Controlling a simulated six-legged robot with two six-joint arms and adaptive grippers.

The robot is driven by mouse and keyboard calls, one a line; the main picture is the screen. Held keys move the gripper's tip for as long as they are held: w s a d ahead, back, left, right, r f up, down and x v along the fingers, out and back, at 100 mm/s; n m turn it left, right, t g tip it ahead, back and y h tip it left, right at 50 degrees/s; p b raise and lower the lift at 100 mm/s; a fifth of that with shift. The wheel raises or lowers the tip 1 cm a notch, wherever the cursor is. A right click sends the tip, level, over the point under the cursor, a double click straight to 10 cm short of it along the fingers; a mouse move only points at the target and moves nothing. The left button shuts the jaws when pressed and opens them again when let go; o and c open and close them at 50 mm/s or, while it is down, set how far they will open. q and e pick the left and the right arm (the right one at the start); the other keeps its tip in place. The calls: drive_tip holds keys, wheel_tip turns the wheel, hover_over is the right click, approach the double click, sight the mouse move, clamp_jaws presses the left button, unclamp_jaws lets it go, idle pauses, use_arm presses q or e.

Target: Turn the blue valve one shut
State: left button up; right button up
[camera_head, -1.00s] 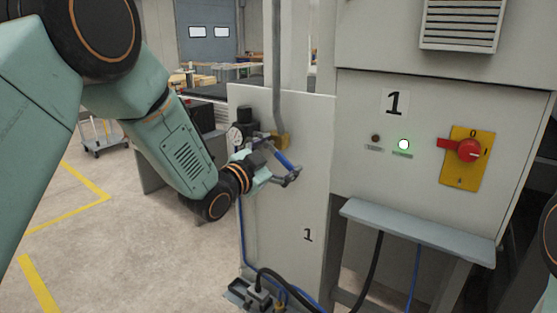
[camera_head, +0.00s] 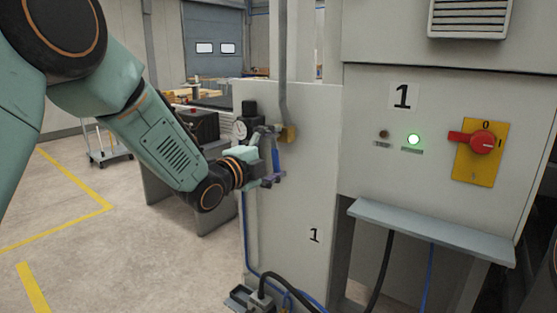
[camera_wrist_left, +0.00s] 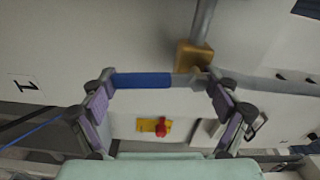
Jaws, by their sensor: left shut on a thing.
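The blue valve handle (camera_head: 275,157) is at the upper part of the pale panel marked 1, below a brass-coloured fitting (camera_head: 289,134) on a grey vertical pipe. The handle now hangs about straight down. My left gripper (camera_head: 269,156) is at the handle, one finger near its upper end and one near its lower end. In the left wrist view the blue handle (camera_wrist_left: 142,80) lies across between the fingertips of my left gripper (camera_wrist_left: 160,84), and the brass-coloured fitting (camera_wrist_left: 193,56) is just beyond it. My right gripper is not in view.
A round gauge (camera_head: 240,130) sits just left of the gripper. To the right is a grey cabinet with a red rotary switch (camera_head: 483,142), a lit green lamp (camera_head: 413,139) and a protruding shelf (camera_head: 430,228). Cables lie at the panel's foot. Open floor is at the left.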

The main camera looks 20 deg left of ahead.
use_arm(q)
drive_tip(key=shift+w+a+m+b, duration=0.1)
drive_tip(key=shift+a+m+b, duration=0.25)
drive_tip(key=shift+m, duration=0.35)
drive_tip(key=shift+d, duration=0.1)
drive_tip(key=o, duration=1.4)
drive_tip(key=shift+o, duration=0.2)
drive_tip(key=v, duration=1.2)
drive_tip(key=shift+w, duration=0.1)
drive_tip(key=shift+x, duration=5.95)
